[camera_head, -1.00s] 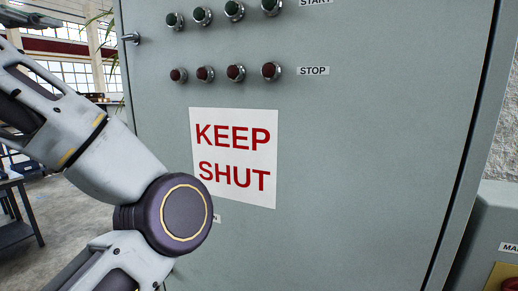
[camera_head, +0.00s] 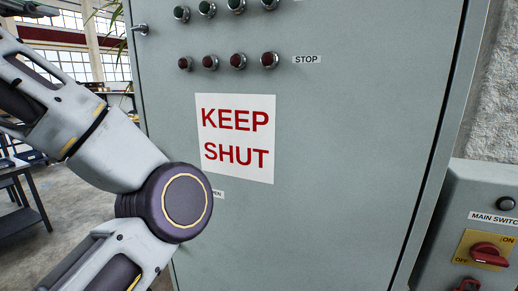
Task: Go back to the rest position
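My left arm comes in from the left, bent at a dark round joint with a yellow ring, in front of the grey cabinet (camera_head: 340,160). The arm's joint overlaps the cabinet's lower left part in the picture. I cannot tell whether they touch. I see neither my left nor my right gripper clearly. A small dark grey piece cuts into the top left corner, and I cannot tell what it is. The cabinet door is shut and carries a white KEEP SHUT sign (camera_head: 236,138).
A row of red STOP buttons (camera_head: 238,61) sits on the cabinet below green ones (camera_head: 207,9). At the lower right is a grey box with a red main switch (camera_head: 488,254). A dark table (camera_head: 22,210) stands at the left. Floor shows between table and cabinet.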

